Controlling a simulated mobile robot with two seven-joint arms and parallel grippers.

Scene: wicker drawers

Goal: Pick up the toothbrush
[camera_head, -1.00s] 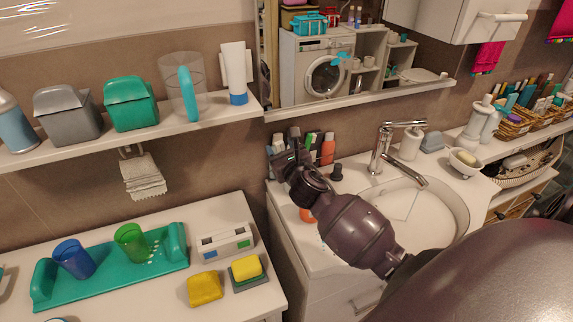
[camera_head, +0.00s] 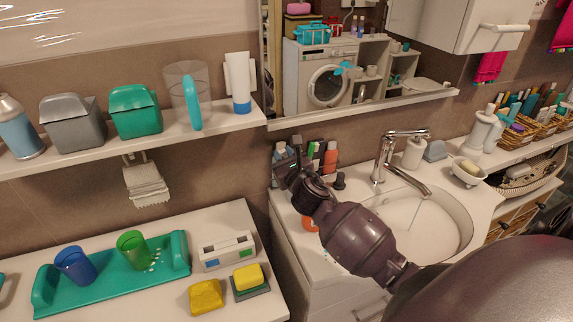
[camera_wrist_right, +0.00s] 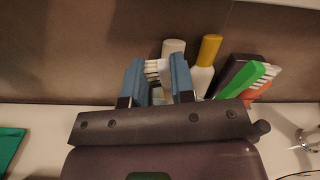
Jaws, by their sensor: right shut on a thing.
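A toothbrush with white bristles and a pale head (camera_wrist_right: 153,72) stands upright between the two blue fingers of my right gripper (camera_wrist_right: 158,82) in the right wrist view. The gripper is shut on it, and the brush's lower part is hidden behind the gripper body. In the head view my right gripper (camera_head: 297,158) is at the back left corner of the sink counter, beside the toiletries, and covers some of them. My left gripper is not in view.
A yellow-capped bottle (camera_wrist_right: 205,65) and a white-capped bottle (camera_wrist_right: 173,48) stand close behind the fingers. The mirror (camera_head: 350,60) and wall are just behind. The faucet (camera_head: 385,155) and basin (camera_head: 425,220) lie to the right. A shelf (camera_head: 230,120) juts out at the left.

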